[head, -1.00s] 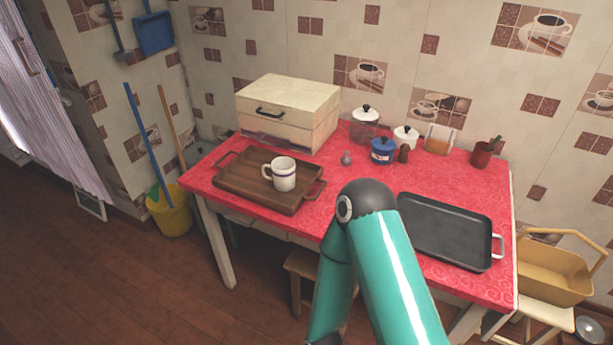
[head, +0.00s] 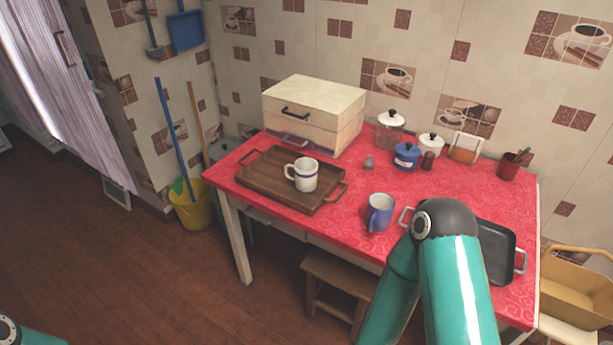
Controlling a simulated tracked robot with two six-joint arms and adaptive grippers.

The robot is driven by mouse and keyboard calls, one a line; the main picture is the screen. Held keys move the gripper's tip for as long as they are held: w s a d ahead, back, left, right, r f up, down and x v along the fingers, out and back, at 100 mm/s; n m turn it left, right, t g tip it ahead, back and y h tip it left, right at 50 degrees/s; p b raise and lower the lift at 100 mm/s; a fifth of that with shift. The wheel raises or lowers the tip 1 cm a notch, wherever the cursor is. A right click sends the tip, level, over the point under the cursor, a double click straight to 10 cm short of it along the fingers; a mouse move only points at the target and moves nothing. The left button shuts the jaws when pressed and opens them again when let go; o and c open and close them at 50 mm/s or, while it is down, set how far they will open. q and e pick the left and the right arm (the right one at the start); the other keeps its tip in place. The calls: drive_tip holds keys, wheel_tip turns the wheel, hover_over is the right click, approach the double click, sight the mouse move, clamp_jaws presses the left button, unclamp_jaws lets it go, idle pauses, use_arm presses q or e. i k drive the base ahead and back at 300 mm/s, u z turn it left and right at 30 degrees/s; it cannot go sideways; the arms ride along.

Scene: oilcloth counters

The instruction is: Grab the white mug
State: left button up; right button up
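The white mug (head: 307,176) stands upright on the brown wooden tray (head: 262,187), at the left part of the red-covered table.
A blue mug (head: 380,212) stands on the red table (head: 345,222) right of the tray. A black tray (head: 497,249) lies partly behind my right arm. A cream bread box (head: 314,112) and several jars stand behind. A wooden stool (head: 340,283) is below the front edge.

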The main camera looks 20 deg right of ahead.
sight(305, 169)
drive_tip(key=u, duration=0.05)
drive_tip(key=i, duration=0.95)
